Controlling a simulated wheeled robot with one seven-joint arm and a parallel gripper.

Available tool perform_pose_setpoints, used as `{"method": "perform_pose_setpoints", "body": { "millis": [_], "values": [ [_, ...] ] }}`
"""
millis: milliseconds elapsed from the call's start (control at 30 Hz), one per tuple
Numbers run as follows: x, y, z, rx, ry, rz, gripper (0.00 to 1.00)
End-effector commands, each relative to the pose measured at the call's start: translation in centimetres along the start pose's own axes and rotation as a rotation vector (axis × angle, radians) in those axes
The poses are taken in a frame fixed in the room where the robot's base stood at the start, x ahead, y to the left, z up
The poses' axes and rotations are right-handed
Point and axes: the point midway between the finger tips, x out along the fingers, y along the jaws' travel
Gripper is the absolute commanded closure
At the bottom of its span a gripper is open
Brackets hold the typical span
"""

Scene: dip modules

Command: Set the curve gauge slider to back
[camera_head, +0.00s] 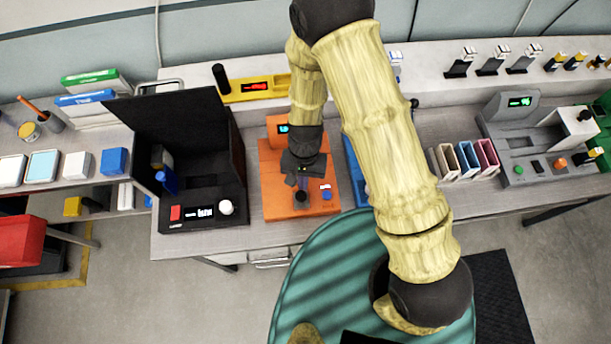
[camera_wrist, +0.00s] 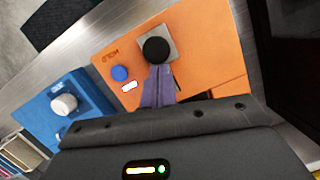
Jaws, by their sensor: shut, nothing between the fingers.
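An orange instrument (camera_head: 270,182) stands on the bench below my gripper (camera_head: 302,184). I cannot read a name that marks it as the curve gauge. It has a round black knob (camera_head: 301,197) on a grey square plate and a blue button (camera_head: 326,195). In the wrist view, the orange instrument (camera_wrist: 205,65) shows its black knob (camera_wrist: 156,50) just beyond the tips of my gripper (camera_wrist: 158,69). The fingers are together and empty. They overlap the plate's edge in the picture; I cannot tell whether they touch the knob.
A black instrument (camera_head: 188,222) with a raised lid stands close on the left. A blue instrument (camera_wrist: 58,108) with a white knob is on the other side. A yellow instrument (camera_head: 236,97) with a red display stands behind. A grey instrument (camera_head: 500,125) is far right.

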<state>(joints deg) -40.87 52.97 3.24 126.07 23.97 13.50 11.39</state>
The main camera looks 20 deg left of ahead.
Motion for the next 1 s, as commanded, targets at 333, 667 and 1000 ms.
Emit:
{"method": "perform_pose_setpoints", "body": {
  "millis": [333,667,1000],
  "values": [
    [-0.4,0.1,0.2,0.000,-0.005,0.001,1.00],
    [-4.2,0.1,0.4,0.002,-0.003,0.000,1.00],
    [-8.8,0.2,0.4,0.010,0.000,-0.003,1.00]
  ]
}}
